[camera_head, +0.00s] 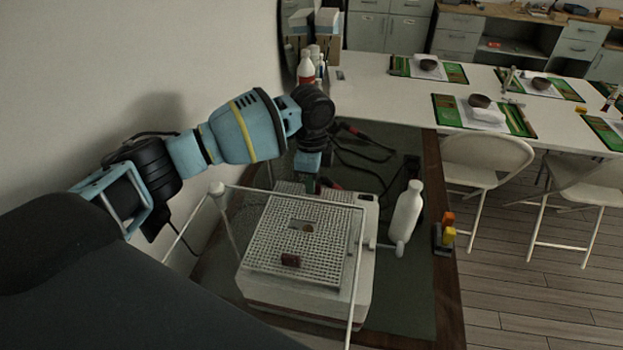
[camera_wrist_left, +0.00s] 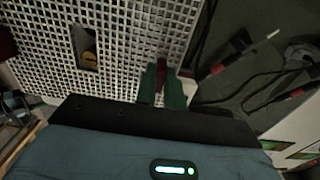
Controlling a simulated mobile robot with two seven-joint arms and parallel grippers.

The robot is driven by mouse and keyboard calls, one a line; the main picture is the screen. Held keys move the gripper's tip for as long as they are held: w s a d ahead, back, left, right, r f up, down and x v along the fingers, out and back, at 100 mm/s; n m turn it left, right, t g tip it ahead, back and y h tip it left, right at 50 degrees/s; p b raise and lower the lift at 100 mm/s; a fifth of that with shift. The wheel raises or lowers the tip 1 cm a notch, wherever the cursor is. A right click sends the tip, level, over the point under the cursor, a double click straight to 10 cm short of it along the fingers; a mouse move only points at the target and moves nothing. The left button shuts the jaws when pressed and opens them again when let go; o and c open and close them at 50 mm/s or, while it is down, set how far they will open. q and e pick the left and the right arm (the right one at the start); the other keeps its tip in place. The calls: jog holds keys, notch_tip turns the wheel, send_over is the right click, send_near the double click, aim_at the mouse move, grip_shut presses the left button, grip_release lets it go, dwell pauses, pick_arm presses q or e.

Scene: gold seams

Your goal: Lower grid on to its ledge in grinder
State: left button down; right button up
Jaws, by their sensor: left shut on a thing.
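The grid (camera_head: 275,232) is a pale mesh panel with a rectangular opening near its middle. It lies over the top of the white box-shaped grinder (camera_head: 300,297); I cannot tell whether it touches the ledge, which is hidden under it. My left gripper (camera_head: 308,186) is at the grid's far edge, pointing down. In the left wrist view, the left gripper (camera_wrist_left: 163,88) is shut at the edge of the grid (camera_wrist_left: 120,40), with a dark red piece between its green fingers. My right gripper is not in view.
A white bottle (camera_head: 406,218) stands right of the grinder, near a small holder with orange and yellow blocks (camera_head: 448,233). Thin white rods (camera_head: 290,197) frame the grinder. Dark cables (camera_head: 365,150) lie behind it. White chairs (camera_head: 485,165) stand beyond the bench's right edge.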

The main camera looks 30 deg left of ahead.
pick_arm(q)
jog(key=shift+f, duration=0.35)
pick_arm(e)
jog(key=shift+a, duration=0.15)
pick_arm(q)
jog(key=shift+f, duration=0.55)
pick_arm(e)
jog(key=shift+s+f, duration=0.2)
pick_arm(q)
jog(key=shift+f, duration=0.4)
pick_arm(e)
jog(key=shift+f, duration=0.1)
pick_arm(q)
jog(key=shift+f, duration=0.45)
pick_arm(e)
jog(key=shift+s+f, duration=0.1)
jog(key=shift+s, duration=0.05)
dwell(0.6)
pick_arm(q)
jog(key=c, duration=1.4)
grip_release()
jog(key=shift+r, duration=0.15)
